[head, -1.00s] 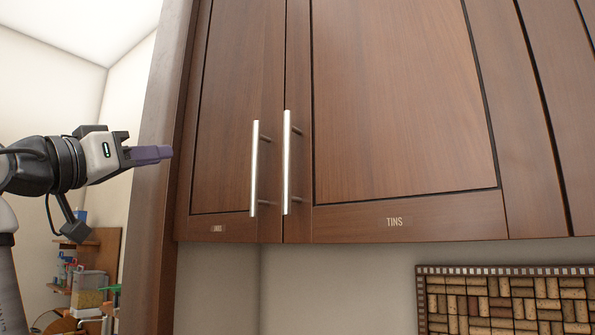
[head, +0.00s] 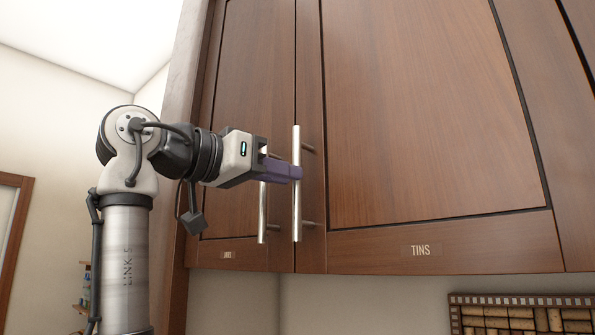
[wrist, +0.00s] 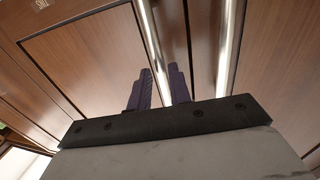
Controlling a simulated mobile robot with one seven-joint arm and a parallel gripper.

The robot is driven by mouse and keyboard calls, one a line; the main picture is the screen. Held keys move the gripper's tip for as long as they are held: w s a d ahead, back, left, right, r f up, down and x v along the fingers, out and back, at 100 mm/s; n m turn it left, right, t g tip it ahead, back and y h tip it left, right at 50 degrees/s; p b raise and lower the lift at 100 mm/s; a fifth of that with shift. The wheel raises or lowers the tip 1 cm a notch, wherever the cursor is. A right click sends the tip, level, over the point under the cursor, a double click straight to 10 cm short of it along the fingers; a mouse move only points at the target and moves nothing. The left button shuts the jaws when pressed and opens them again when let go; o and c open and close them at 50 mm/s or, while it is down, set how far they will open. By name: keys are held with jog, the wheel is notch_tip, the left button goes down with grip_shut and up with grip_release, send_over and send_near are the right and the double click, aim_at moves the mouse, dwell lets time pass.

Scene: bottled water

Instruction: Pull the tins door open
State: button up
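The tins door (head: 420,110) is a brown wooden cabinet door with a "TINS" label (head: 420,250) at its lower edge. It is closed. Its upright metal bar handle (head: 297,215) is on the door's left side. My gripper (head: 298,173) has purple fingers and reaches in from the left at mid-height of this handle. In the wrist view, which is upside down, the fingers (wrist: 160,85) are apart, with the tins handle (wrist: 150,35) running between them. I see no clear contact, and part of the handle is hidden by the fingers.
The neighbouring left door (head: 250,100) is closed, and its own bar handle (head: 263,215) stands close beside the tins handle, behind my gripper. It also shows in the wrist view (wrist: 228,40). A cork board (head: 520,315) hangs on the wall below.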

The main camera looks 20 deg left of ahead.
aim_at(297, 219)
jog(key=shift+p+x, duration=0.3)
jog(key=shift+x, duration=1.5)
grip_shut()
